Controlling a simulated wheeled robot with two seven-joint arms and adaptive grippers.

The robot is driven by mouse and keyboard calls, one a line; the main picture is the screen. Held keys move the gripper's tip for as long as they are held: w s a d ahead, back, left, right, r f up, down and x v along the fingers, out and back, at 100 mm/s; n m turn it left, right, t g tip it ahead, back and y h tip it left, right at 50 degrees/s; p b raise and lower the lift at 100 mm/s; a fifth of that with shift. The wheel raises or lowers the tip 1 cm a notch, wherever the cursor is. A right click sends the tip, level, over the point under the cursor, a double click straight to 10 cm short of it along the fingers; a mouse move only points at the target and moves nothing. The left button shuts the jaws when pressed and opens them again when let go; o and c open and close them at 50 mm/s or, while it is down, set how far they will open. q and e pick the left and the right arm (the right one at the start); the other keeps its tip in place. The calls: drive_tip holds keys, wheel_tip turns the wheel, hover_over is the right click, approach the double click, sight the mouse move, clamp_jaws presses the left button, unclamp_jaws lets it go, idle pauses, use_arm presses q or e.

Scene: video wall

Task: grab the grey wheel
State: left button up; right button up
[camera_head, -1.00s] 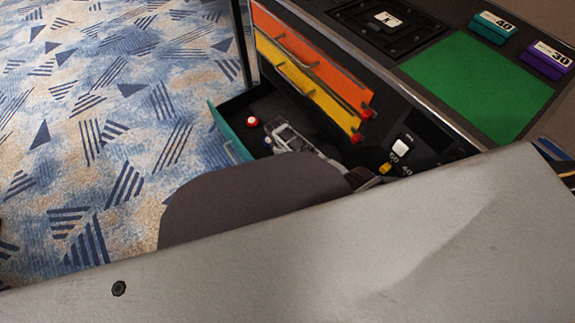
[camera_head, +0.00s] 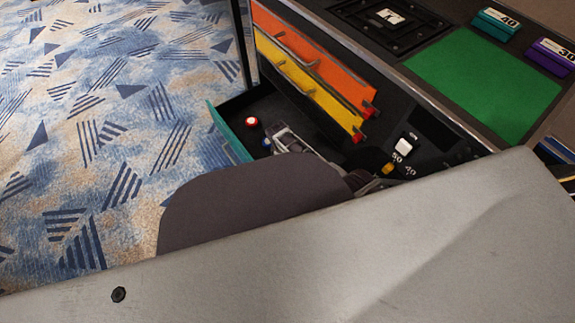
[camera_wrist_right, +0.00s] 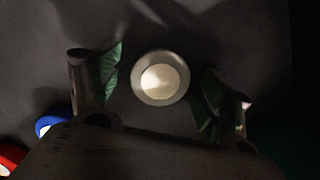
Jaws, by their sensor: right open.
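The grey wheel (camera_wrist_right: 161,80), a round grey ring with a pale centre, lies on the dark drawer floor in the right wrist view. My right gripper (camera_wrist_right: 160,90) is open, with one finger left of the wheel and the other right of it. A gap shows on both sides, so neither finger appears to touch it. In the head view the gripper (camera_head: 290,140) is partly visible inside the open teal drawer (camera_head: 228,135), largely covered by my own arm. The grey wheel is not visible there. My left gripper is not in view.
A red-and-white wheel (camera_head: 251,122) and a blue one (camera_head: 266,143) lie left of the gripper in the drawer. The orange drawer (camera_head: 315,60) and yellow drawer (camera_head: 305,83) jut out above. A green mat (camera_head: 483,83) covers part of the desktop.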

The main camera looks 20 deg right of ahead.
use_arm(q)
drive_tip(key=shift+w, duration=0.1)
use_arm(e)
drive_tip(key=c, duration=1.2)
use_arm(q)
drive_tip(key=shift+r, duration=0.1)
use_arm(e)
drive_tip(key=shift+o, duration=0.2)
drive_tip(key=shift+r, duration=0.15)
drive_tip(key=shift+r+p, duration=0.75)
drive_tip(key=shift+r, duration=0.2)
wheel_tip(320, 180, up, 3)
drive_tip(key=shift+r+p, duration=0.1)
drive_tip(key=shift+p, duration=1)
wheel_tip(320, 180, up, 4)
drive_tip(key=shift+f+p, duration=0.15)
drive_tip(key=shift+p, duration=1.05)
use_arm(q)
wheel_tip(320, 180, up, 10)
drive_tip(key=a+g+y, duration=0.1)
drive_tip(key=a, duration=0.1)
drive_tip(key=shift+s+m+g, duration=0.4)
use_arm(e)
drive_tip(key=shift+r, duration=0.5)
